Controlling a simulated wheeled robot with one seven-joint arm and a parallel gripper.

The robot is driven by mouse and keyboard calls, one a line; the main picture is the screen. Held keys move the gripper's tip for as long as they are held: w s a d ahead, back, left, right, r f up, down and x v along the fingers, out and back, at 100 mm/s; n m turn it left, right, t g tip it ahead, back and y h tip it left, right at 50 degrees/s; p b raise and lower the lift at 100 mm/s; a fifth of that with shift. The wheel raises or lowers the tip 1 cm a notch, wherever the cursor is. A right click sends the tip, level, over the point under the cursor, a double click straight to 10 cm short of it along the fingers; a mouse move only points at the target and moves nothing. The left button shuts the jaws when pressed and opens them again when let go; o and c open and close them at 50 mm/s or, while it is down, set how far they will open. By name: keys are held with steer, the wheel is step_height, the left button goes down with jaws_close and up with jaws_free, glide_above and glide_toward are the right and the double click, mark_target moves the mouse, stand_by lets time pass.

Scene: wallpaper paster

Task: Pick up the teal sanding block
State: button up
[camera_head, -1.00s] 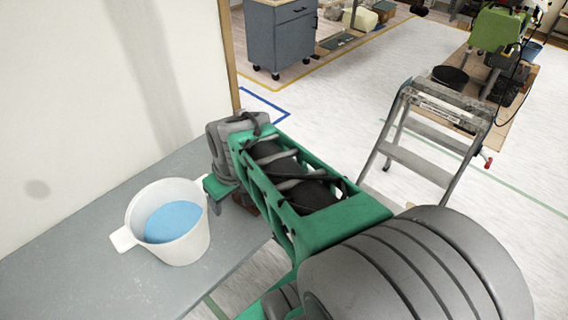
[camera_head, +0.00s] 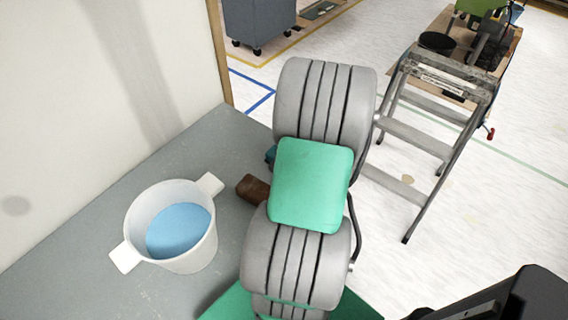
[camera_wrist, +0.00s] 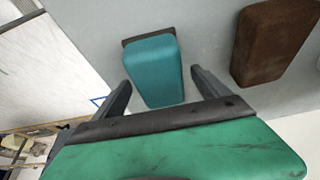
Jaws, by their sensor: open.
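The teal sanding block (camera_wrist: 153,72) lies on the grey table in the wrist view, with a dark edge at its far end. My gripper (camera_wrist: 158,82) is open, its two dark fingers on either side of the block's near end; nothing is held. I cannot tell how far above the table the fingertips are. In the head view my arm hides nearly all of the block, with only a small teal piece (camera_head: 270,155) showing at the arm's left edge.
A brown block (camera_wrist: 275,42) lies close to the right of the teal one; it also shows in the head view (camera_head: 253,189). A white bucket (camera_head: 170,226) with blue contents stands left on the grey table (camera_head: 90,222). A stepladder (camera_head: 430,130) stands right. A wall borders the table.

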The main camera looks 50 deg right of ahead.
steer(key=shift+f, duration=0.15)
steer(key=shift+f, duration=0.25)
stand_by(0.3)
steer(key=shift+c, duration=0.5)
steer(key=c, duration=1.6)
step_height(320, 180, up, 4)
steer(key=p, duration=0.2)
steer(key=shift+w+d+p, duration=0.1)
steer(key=shift+p, duration=0.2)
steer(key=s+r+p, duration=0.1)
steer(key=r, duration=0.1)
steer(key=s+d+r+p, duration=0.1)
steer(key=s+r+p, duration=0.1)
steer(key=s+d+r+p, duration=0.1)
steer(key=s+r+p, duration=0.1)
steer(key=r, duration=0.1)
steer(key=s+d+r, duration=0.1)
steer(key=s, duration=0.4)
steer(key=s+d+r, duration=0.1)
steer(key=s, duration=0.2)
steer(key=shift+s+d+r+p, duration=0.15)
steer(key=shift+d+r+p, duration=0.15)
steer(key=shift+d+p, duration=0.1)
